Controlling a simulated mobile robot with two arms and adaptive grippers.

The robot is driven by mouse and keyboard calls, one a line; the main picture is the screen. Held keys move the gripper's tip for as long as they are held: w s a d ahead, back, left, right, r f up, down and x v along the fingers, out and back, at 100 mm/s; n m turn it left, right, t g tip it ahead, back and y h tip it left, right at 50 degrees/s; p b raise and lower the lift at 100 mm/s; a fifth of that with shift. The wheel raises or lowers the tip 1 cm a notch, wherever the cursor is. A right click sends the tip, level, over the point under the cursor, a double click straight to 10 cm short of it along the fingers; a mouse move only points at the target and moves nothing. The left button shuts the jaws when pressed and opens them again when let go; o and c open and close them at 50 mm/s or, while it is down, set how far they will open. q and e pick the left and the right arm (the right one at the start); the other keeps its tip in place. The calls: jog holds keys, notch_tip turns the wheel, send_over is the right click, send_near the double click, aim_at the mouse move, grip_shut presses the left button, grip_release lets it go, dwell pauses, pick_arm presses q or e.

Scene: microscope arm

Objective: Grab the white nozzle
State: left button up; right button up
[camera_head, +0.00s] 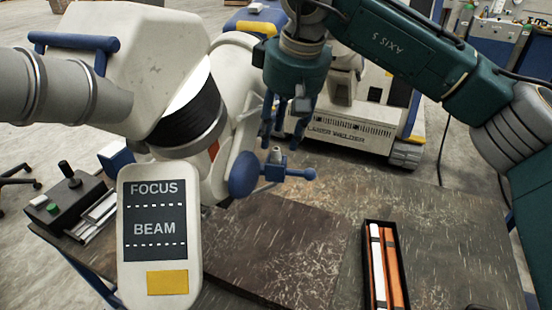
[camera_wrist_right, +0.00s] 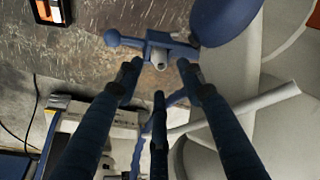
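A small pale grey-white nozzle (camera_head: 275,155) stands up from a blue clamp (camera_head: 285,173) on the white microscope arm's head. In the right wrist view the nozzle (camera_wrist_right: 159,60) shows end-on at the clamp (camera_wrist_right: 155,43), just beyond my fingertips. My right gripper (camera_head: 281,137) is above the nozzle with its dark blue fingers pointing down. In the right wrist view the three fingers of this gripper (camera_wrist_right: 158,77) are spread, with no object between them. I cannot tell the exact gap to the nozzle. My left gripper is not in view.
A white panel marked FOCUS and BEAM (camera_head: 160,235) and a blue disc (camera_head: 244,174) stand close by. A black tray (camera_head: 367,285) with white and orange sticks lies on the worktable (camera_head: 450,235). A laser welder (camera_head: 350,135) stands behind. A joystick box (camera_head: 65,205) is at left.

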aim_at(276, 149)
jog(key=shift+p+x, duration=0.55)
jog(key=shift+x, duration=1.35)
jog(key=shift+s, duration=0.15)
grip_shut()
jog(key=shift+r, duration=0.15)
